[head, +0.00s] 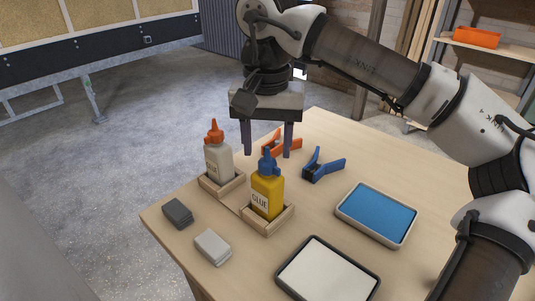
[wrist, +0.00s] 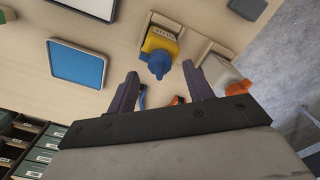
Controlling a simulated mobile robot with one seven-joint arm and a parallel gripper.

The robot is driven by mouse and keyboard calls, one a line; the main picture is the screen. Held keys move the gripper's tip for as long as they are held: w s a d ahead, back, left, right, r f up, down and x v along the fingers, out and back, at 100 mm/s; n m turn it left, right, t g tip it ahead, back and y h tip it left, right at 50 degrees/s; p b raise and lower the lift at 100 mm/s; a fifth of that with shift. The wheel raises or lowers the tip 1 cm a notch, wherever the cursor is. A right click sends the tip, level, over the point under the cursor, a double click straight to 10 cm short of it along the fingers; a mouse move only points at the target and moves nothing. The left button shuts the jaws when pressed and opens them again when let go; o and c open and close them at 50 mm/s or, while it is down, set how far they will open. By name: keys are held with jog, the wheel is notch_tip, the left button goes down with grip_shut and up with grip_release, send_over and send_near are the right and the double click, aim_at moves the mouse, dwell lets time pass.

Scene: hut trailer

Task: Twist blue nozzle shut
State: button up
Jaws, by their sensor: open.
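A yellow glue bottle with a blue nozzle (head: 267,162) stands upright in a small wooden holder (head: 268,226). The bottle body (head: 266,190) carries a "GLUE" label. In the wrist view the blue nozzle (wrist: 158,65) shows ahead of the fingertips and between them. My gripper (head: 268,154) is open and empty, its fingers pointing down behind the bottle in the head view; it also shows in the wrist view (wrist: 160,78). The fingers appear apart from the nozzle. Whether the nozzle is open or shut cannot be told.
A white bottle (head: 218,163) with an orange nozzle stands in another holder to the left. Orange (head: 290,143) and blue (head: 323,166) clamps lie behind. A blue tray (head: 376,214), a white tray (head: 328,272) and two small blocks (head: 178,212) lie on the table.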

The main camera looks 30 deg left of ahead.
aim_at(270, 161)
jog(key=shift+f, duration=1.5)
jog(key=c, duration=1)
